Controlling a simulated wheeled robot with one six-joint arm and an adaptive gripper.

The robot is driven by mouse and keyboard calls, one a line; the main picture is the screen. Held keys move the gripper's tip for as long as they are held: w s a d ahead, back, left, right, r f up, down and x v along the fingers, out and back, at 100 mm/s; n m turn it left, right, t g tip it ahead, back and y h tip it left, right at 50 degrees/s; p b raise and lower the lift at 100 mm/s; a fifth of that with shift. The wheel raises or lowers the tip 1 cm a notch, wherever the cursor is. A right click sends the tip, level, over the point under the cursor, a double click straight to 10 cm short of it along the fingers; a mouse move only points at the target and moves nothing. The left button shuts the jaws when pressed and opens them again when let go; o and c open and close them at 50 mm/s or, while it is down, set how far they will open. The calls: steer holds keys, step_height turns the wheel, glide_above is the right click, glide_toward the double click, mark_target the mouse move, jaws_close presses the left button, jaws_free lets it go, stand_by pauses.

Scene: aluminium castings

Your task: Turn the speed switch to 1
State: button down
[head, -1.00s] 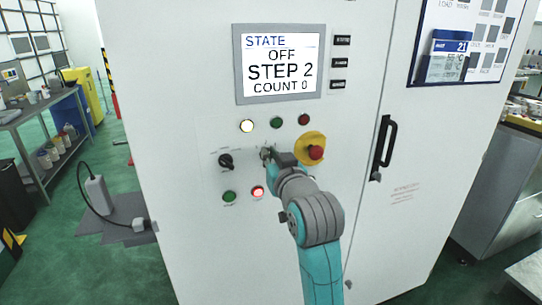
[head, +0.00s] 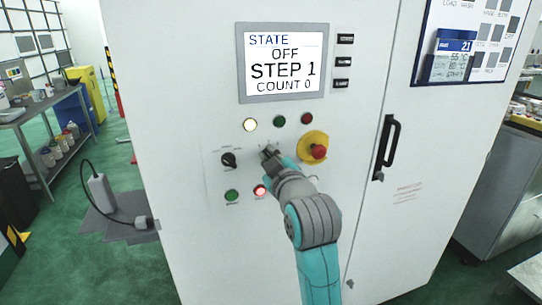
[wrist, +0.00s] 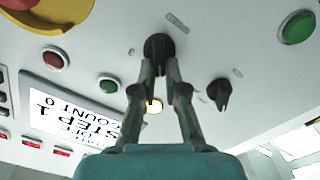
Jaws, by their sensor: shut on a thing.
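The speed switch appears to be the black rotary knob (wrist: 158,45) on the white cabinet front; its label is too small to read. My gripper (wrist: 159,66) is shut on this knob, one finger on each side. In the head view my gripper (head: 268,152) hides most of the knob. The display (head: 283,64) reads STATE OFF, STEP 1, COUNT 0; it also shows upside down in the wrist view (wrist: 72,105). A second black rotary knob (head: 229,160) sits to the left, untouched, and also shows in the wrist view (wrist: 219,97).
A red emergency stop (head: 319,152) on a yellow plate is close right of my gripper. A lit whitish lamp (head: 250,125), green lamp (head: 279,121) and red lamp (head: 307,118) sit above. A green button (head: 232,196) and lit red button (head: 259,191) sit below. A door handle (head: 386,147) is farther right.

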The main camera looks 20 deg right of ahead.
steer(key=shift+f+n, duration=0.1)
steer(key=shift+n, duration=0.5)
steer(key=shift+a, duration=0.1)
steer(key=c, duration=1.2)
jaws_free()
steer(key=s, duration=0.7)
steer(key=shift+s, duration=0.25)
